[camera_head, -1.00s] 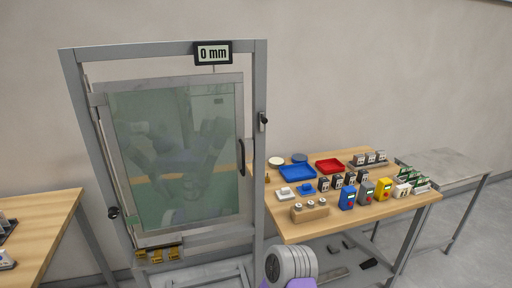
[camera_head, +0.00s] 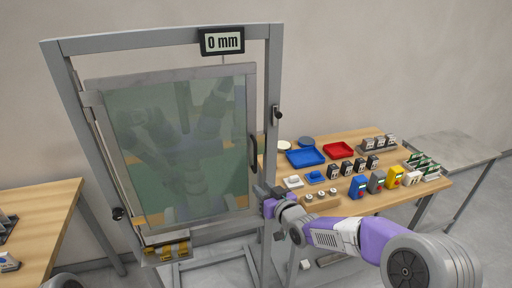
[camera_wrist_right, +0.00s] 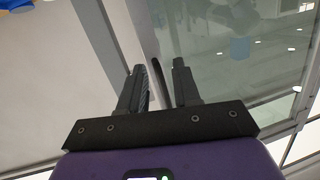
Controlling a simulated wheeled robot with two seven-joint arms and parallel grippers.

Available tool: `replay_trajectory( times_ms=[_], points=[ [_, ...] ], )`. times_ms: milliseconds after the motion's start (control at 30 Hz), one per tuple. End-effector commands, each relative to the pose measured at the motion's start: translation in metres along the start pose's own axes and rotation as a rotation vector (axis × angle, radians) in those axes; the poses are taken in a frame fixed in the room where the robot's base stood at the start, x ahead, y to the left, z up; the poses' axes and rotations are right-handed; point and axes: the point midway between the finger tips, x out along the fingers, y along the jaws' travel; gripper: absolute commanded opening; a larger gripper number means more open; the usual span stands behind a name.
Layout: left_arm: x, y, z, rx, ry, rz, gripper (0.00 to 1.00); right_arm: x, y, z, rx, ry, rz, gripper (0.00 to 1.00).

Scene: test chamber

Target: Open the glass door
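The glass door (camera_head: 175,155) is a greenish pane in a grey frame and looks closed in its larger metal stand (camera_head: 272,85). Its dark vertical handle (camera_head: 253,155) is on the door's right side. My right gripper (camera_head: 262,190) is just below and in front of the handle in the head view. In the right wrist view the right gripper (camera_wrist_right: 160,68) has its two fingers apart. A dark bar, apparently the handle (camera_wrist_right: 159,84), shows between them; whether they touch it I cannot tell. My left gripper is out of view.
A display (camera_head: 222,41) above the door reads 0 mm. A dark latch knob (camera_head: 277,112) is on the stand's right post. A wooden table (camera_head: 390,208) with trays and several small devices stands right of the door. Another wooden table (camera_head: 45,220) is at left.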

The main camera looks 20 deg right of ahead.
Motion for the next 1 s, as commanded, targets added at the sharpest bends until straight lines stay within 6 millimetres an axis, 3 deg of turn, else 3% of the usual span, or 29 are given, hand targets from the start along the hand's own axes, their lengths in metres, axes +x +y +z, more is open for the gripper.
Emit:
replay_trajectory(
  times_ms=[33,100,200,367,700,1000],
  points=[
    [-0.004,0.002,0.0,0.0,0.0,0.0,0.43,-0.006,0.001,-0.034,-0.03,0.064,-0.001,0.32],
    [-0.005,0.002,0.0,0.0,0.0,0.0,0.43,-0.012,0.002,-0.062,-0.059,0.122,-0.003,0.32],
    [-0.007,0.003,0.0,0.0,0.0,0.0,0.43,-0.016,0.002,-0.084,-0.081,0.166,-0.004,0.32],
    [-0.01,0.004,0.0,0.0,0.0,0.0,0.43,-0.003,0.001,-0.09,-0.085,0.174,-0.006,0.32],
    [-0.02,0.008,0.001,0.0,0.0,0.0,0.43,0.045,0.001,-0.097,-0.085,0.172,-0.005,0.32],
    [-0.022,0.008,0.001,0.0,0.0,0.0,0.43,0.056,0.001,-0.099,-0.084,0.173,-0.004,0.32]
  ],
)
